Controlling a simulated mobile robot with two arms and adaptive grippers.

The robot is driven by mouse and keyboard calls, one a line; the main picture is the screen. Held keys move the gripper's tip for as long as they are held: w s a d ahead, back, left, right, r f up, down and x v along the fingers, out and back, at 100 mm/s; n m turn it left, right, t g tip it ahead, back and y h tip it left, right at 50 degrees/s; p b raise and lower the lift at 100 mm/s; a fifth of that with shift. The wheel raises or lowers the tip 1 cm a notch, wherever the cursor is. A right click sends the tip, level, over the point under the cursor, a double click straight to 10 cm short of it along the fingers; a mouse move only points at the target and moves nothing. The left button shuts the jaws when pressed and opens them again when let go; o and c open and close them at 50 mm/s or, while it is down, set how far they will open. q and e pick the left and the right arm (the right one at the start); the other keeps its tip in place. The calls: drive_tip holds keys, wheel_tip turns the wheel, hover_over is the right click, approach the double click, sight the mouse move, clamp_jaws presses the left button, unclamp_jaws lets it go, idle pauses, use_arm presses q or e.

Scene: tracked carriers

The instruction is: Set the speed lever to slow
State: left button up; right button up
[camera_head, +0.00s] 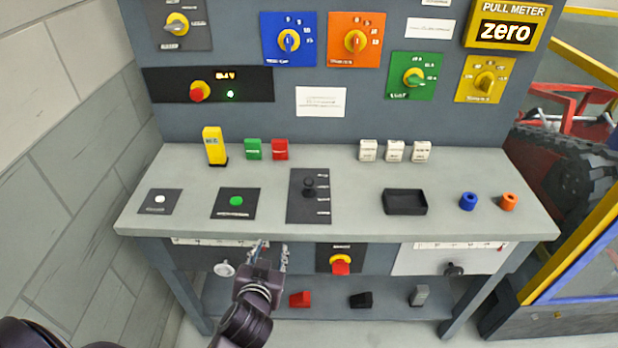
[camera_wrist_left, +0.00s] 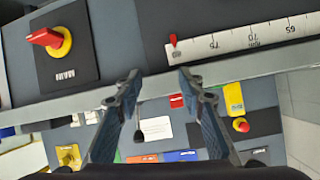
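A black lever (camera_head: 309,185) with a round knob stands on a dark plate (camera_head: 305,211) on the bench top. Small white labels, too small to read, run down the plate's right side; the knob is nearest the upper ones. My left gripper (camera_head: 271,246) is in front of the bench's front edge, left of and nearer than the lever, not touching it. In the left wrist view my left gripper (camera_wrist_left: 160,78) has its fingers spread with nothing between them. A black knob (camera_wrist_left: 139,133), probably the lever's, shows between the fingers further off. My right gripper is not seen.
The bench edge (camera_head: 390,234) lies beside the gripper. A red-handled switch (camera_head: 341,265) and a scaled slider panel (camera_head: 480,258) are on the front. A black tray (camera_head: 405,201) and green button (camera_head: 236,201) flank the lever plate.

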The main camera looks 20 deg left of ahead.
use_arm(q)
wheel_tip(320, 180, up, 4)
drive_tip(key=m+t+h, duration=0.2)
drive_tip(key=t, duration=0.4)
approach(308, 184)
drive_tip(key=w, duration=0.3)
drive_tip(key=shift+w+a, duration=0.25)
drive_tip(key=shift+w, duration=0.05)
drive_tip(key=w, duration=0.2)
drive_tip(key=w+p, duration=0.1)
drive_tip(key=w, duration=0.3)
drive_tip(key=shift+a, duration=0.3)
drive_tip(key=shift+w+a+p, duration=0.1)
drive_tip(key=shift+w+p, duration=0.25)
drive_tip(key=shift+w, duration=0.4)
drive_tip(key=shift+c, duration=0.4)
clamp_jaws()
